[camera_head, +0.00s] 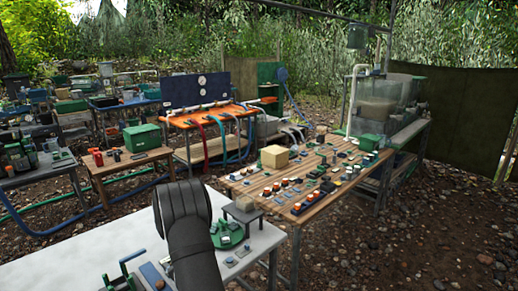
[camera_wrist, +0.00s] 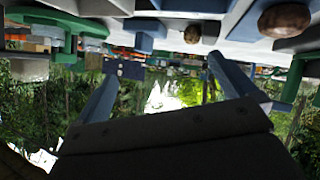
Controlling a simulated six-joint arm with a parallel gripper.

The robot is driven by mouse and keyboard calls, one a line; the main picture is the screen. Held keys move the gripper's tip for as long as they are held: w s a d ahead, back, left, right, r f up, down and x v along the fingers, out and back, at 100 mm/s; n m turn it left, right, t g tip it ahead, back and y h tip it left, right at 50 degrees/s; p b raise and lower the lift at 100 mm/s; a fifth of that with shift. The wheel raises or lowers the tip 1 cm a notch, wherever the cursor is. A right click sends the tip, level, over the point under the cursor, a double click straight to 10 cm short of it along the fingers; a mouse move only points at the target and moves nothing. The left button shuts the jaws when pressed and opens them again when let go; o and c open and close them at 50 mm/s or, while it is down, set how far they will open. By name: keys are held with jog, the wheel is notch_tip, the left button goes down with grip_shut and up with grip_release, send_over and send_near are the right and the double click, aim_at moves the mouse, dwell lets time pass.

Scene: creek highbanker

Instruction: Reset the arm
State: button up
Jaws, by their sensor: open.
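My dark arm reaches over the pale grey table (camera_head: 105,252) in the head view, and its end is hidden behind its own links. In the wrist view, which looks upside down, my gripper (camera_wrist: 163,66) shows two blue-grey fingers spread wide apart. It is open, with nothing between the fingers but distant background. The pale table surface (camera_wrist: 170,42) runs along the top of that view. A round brown stone (camera_wrist: 285,19) and a smaller brown one (camera_wrist: 192,34) show near it, apart from the fingers.
A green round fixture (camera_head: 228,236) and a small stand (camera_head: 243,211) are on the table right of my arm. A wooden table (camera_head: 330,165) with several coloured controls and a tan box (camera_head: 274,157) stands beyond. An orange bench (camera_head: 210,117) with hoses is behind. Open gravel lies at right.

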jog(key=shift+n+g+h, duration=0.3)
jog(key=shift+n, duration=0.6)
jog(key=shift+w+a+r, duration=0.1)
jog(key=shift+w, duration=0.85)
jog(key=shift+w+a+r, duration=0.15)
jog(key=shift+w, duration=0.8)
jog(key=shift+w+a+r, duration=0.1)
jog(key=shift+w, duration=0.85)
jog(key=shift+s, duration=0.1)
